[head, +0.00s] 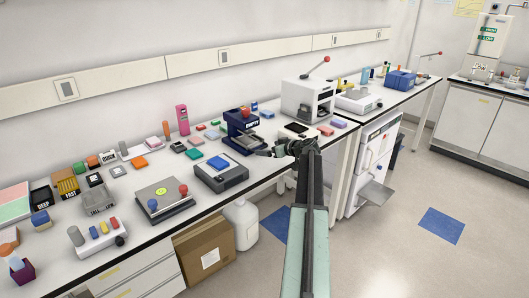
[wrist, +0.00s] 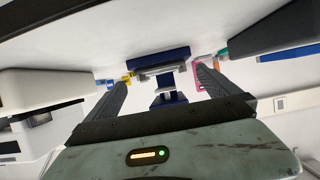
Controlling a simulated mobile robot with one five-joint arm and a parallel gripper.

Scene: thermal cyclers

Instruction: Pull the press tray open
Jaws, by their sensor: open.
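The press is most likely the dark blue device (head: 240,128) with a red knob on top, standing mid-bench in the head view. In the wrist view the dark blue body (wrist: 163,56) shows upside down, ahead of and between my fingers. A grey metal tray part (wrist: 161,69) juts from its front; I cannot tell how far out it stands. My gripper (head: 266,152) is at the bench's front edge, just in front of the press. In the wrist view my gripper (wrist: 160,78) has its two dark fingers wide apart, with nothing held between them.
A grey box device with a blue top (head: 220,172) stands left of my gripper. A white machine with a red-tipped lever (head: 308,100) stands to the right. Several small coloured items fill the bench behind. A cardboard box (head: 205,250) and a white jug (head: 242,225) stand below the bench.

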